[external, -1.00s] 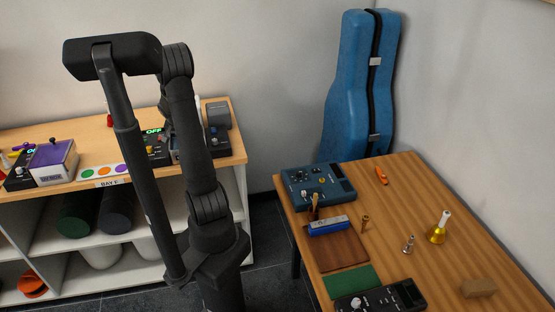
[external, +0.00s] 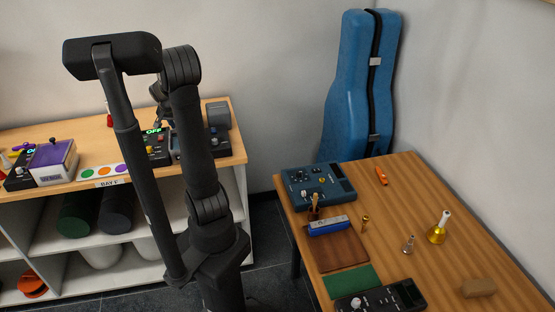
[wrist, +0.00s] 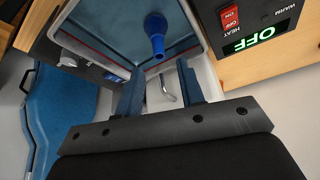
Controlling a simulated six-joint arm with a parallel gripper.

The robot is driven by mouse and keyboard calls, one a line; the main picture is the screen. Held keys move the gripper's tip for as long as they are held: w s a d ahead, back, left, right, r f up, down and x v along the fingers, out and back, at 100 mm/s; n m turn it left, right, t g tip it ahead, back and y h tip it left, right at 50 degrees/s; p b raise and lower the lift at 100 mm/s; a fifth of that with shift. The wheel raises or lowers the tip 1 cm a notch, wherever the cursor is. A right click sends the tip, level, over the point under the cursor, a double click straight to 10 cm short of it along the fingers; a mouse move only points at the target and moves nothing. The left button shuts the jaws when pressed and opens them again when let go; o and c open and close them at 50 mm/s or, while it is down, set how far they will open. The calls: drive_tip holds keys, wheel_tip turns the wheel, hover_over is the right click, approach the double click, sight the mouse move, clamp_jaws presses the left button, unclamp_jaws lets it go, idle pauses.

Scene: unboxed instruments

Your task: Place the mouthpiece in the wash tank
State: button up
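A blue mouthpiece (wrist: 156,36) shows in the wrist view inside the wash tank (wrist: 203,38), a pale-walled basin with a grey rim. Its stem end lies just beyond the tips of my gripper (wrist: 160,66). The two fingers are apart, with a clear gap between them, and I see nothing held. In the external view my gripper (external: 161,98) is over the back of the shelf unit, partly behind my arm. The mouthpiece is not visible there, and my arm hides much of the tank.
A tank panel has a red heat switch (wrist: 229,17) and a green OFF display (wrist: 263,37). A purple-topped box (external: 54,160) and a colour-dot plate (external: 104,171) stand left on the shelf. The wooden table (external: 455,190) holds a bell (external: 438,232) and brass and silver mouthpieces.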

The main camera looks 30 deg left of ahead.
drive_tip(key=shift+v, duration=1.5)
drive_tip(key=x, duration=1.2)
drive_tip(key=shift+f, duration=0.15)
